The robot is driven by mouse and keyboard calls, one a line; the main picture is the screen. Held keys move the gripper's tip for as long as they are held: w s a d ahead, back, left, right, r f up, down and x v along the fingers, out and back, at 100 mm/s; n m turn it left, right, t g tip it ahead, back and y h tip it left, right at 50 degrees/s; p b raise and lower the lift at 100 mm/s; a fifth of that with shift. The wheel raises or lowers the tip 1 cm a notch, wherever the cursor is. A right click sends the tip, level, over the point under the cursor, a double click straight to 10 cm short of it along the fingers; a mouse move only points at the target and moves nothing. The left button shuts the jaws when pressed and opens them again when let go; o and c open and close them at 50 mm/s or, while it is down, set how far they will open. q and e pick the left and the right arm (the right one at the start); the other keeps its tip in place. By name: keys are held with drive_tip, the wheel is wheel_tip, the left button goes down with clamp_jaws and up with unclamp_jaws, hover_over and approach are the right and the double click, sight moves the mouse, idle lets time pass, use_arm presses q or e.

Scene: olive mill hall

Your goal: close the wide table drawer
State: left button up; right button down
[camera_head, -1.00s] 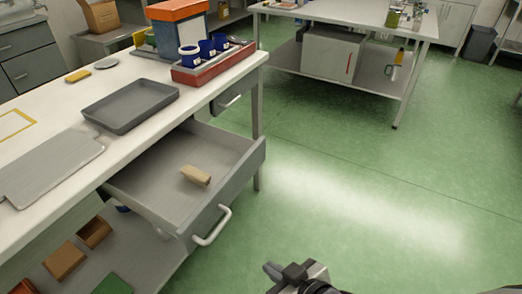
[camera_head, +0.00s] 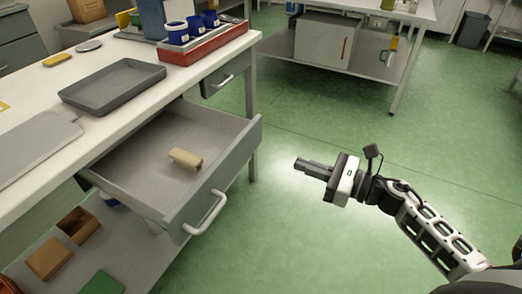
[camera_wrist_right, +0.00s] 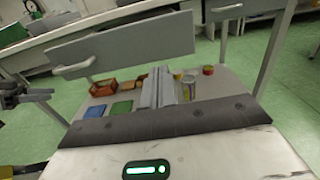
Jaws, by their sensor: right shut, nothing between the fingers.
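The wide table drawer (camera_head: 230,167) stands pulled out from under the white table, with a bar handle (camera_head: 206,213) on its front. A small tan block (camera_head: 185,158) lies inside it. My right gripper (camera_head: 298,165) is shut and empty, to the right of the drawer front and apart from it, pointing left towards it. In the right wrist view the drawer front (camera_wrist_right: 130,45) and its handle (camera_wrist_right: 75,68) show ahead, beyond the gripper (camera_wrist_right: 165,85).
A grey tray (camera_head: 112,85) and a red caddy with blue cups (camera_head: 208,55) stand on the white table (camera_head: 40,85). A smaller drawer (camera_head: 225,76) beside the wide one is shut. Boxes (camera_head: 50,258) lie on the lower shelf. Green floor (camera_head: 310,235) is clear around my right arm.

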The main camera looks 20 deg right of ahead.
sight(249, 146)
drive_tip(key=p+x, duration=0.1)
drive_tip(key=x, duration=0.9)
drive_tip(key=shift+a, duration=0.1)
drive_tip(key=shift+w+a, duration=0.45)
drive_tip(key=shift+w, duration=0.15)
